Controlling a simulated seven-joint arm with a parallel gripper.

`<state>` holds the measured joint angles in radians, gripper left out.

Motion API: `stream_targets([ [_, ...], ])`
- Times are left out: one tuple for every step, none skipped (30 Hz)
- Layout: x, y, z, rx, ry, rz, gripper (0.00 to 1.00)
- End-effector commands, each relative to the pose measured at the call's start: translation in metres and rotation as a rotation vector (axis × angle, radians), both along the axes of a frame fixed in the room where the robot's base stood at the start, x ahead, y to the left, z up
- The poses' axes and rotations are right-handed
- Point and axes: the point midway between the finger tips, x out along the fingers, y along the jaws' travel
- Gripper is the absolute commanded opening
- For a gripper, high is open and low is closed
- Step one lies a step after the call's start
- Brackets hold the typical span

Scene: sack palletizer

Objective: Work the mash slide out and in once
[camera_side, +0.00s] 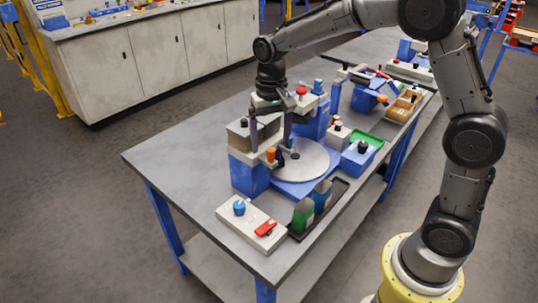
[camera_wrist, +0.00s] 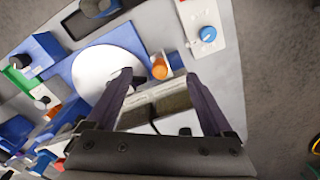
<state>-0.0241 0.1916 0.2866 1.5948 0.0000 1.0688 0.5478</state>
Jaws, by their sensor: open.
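My gripper (camera_side: 270,146) is open and points down over the near end of the bench unit. Its two dark fingers also show in the wrist view (camera_wrist: 160,79), spread apart. An orange knob (camera_wrist: 160,69) is seen between the fingertips there; it shows small in the side view (camera_side: 271,155). I cannot tell whether a finger touches it. The knob is beside a hopper (camera_wrist: 165,104) with dark, grainy contents, on a blue base (camera_side: 248,176). No label marks the mash slide; the orange knob may be its handle, and the slide plate itself is not clearly visible.
A pale round plate (camera_side: 312,161) lies beside the hopper. A control box (camera_side: 250,226) with a blue dial and red switch is at the bench's near end. A dark tray (camera_side: 333,203) holds green and blue containers. The bench's left side is clear.

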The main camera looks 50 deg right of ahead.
Motion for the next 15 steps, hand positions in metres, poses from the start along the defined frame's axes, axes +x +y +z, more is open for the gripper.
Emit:
stream_targets([
  [0.000,0.000,0.001,0.000,0.000,0.000,0.86],
  [0.000,0.000,0.001,0.000,0.000,0.000,0.86],
  [0.000,0.000,0.002,0.000,0.000,0.000,0.86],
  [0.000,0.000,0.002,0.000,0.000,0.000,0.86],
  [0.000,0.000,0.003,0.000,0.000,0.000,0.86],
  [0.000,0.000,0.006,0.000,-0.001,0.000,0.86],
  [0.000,0.000,0.008,0.000,-0.002,0.000,0.86],
  [0.001,0.000,0.010,0.000,-0.004,0.000,0.86],
  [0.001,0.000,0.014,0.000,-0.004,0.000,0.86],
  [0.001,0.000,0.017,0.000,-0.004,0.000,0.86],
  [0.001,0.000,0.020,0.000,-0.004,0.000,0.86],
  [0.001,0.000,0.024,0.000,-0.004,0.000,0.86],
  [0.000,0.000,0.026,0.000,-0.002,0.000,0.86],
  [0.001,0.000,0.028,0.000,-0.002,0.000,0.86],
  [0.001,0.000,0.031,0.000,-0.004,0.000,0.86],
])
